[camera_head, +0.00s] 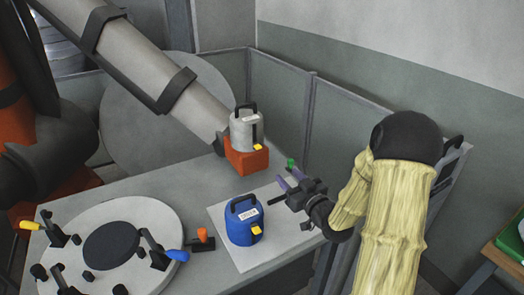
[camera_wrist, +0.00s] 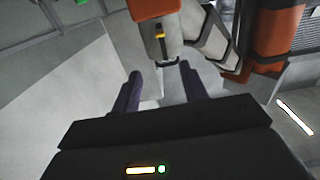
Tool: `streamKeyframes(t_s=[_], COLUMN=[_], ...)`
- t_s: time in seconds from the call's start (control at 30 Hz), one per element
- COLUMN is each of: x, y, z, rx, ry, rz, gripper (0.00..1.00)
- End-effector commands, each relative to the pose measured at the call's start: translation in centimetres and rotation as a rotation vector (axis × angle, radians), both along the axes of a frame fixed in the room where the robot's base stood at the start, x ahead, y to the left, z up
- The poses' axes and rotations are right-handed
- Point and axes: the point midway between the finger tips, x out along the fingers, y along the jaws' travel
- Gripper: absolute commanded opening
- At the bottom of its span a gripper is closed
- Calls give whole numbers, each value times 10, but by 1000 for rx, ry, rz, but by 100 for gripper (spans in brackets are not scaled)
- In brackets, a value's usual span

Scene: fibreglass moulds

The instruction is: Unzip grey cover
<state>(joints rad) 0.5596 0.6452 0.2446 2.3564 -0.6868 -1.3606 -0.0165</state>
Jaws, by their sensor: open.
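The grey cover (camera_head: 247,130) is a rounded upright body with a black handle on top, a pale label and a dark vertical strip. A yellow tab (camera_head: 258,147) sits low on its front, and its lower part stands in an orange base (camera_head: 246,158). In the wrist view the yellow tab (camera_wrist: 160,37) shows ahead of the fingers, near the orange base. My gripper (camera_head: 285,175) has two purple fingers, spread apart with nothing between them. It is right of the grey cover, with a clear gap. In the wrist view my gripper (camera_wrist: 160,74) points towards the tab.
A blue cover (camera_head: 243,222) with a yellow tab stands on a pale sheet (camera_head: 280,247), nearer than the grey one. A round mould (camera_head: 145,218) with several clamps is at left. A small orange-topped part (camera_head: 202,240) lies between. Grey panels (camera_head: 277,95) stand behind.

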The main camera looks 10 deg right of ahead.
Motion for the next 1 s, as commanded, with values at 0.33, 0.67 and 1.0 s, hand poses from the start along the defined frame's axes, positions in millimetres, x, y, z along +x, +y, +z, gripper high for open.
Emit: streamKeyframes(t_s=[0.33, 0.67, 1.0], x=[45, 99, 149], y=[16, 33, 49], z=[2, 2, 1], rx=[0, 0, 1], ry=[-1, 0, 0], rz=[4, 1, 1], gripper=[44, 44, 44])
